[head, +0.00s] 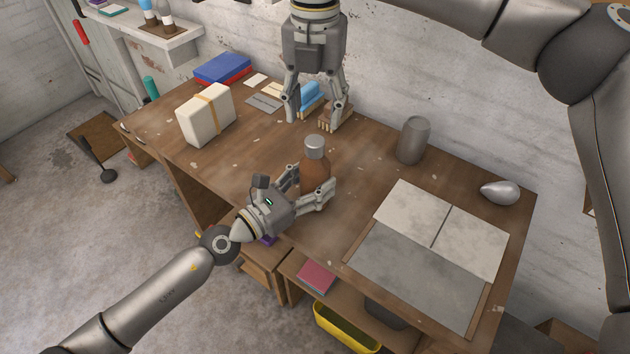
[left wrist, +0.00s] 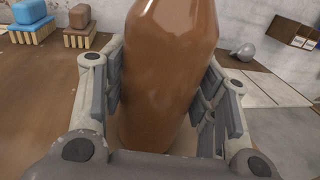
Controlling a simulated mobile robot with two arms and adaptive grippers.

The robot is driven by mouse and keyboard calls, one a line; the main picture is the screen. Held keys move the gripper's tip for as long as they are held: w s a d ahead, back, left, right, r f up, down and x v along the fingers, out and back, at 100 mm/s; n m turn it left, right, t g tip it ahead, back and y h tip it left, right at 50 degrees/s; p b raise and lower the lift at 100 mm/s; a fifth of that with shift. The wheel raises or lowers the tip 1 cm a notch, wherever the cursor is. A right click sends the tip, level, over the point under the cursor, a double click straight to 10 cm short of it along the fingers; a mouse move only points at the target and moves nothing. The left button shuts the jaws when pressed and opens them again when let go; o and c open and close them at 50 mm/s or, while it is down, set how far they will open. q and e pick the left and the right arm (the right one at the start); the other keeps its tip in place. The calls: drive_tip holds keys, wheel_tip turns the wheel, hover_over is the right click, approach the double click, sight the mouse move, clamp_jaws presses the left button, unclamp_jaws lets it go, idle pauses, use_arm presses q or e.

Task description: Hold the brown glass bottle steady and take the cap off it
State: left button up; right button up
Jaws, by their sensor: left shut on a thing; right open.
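The brown glass bottle (head: 315,172) stands upright on the wooden table, with its grey cap (head: 315,146) on top. My left gripper (head: 308,190) is shut on the bottle's body from the front. In the left wrist view the bottle (left wrist: 168,70) fills the middle between the finger pads; its cap is out of that view. My right gripper (head: 317,112) is open and empty, pointing down above and behind the cap, apart from it.
On the table (head: 255,165) are a cream block with a strap (head: 205,115), blue and brown brushes (head: 311,95), a grey cup (head: 413,140), a silver bulb-shaped thing (head: 500,192) and grey panels (head: 420,270). A blue-and-red box (head: 223,69) is at the back left.

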sight(314, 140)
use_arm(q)
clamp_jaws()
use_arm(e)
drive_tip(key=n, duration=0.4)
drive_tip(key=shift+f, duration=4)
drive_tip(key=c, duration=1.1)
drive_tip(key=n, duration=1.2)
drive_tip(key=shift+r, duration=0.15)
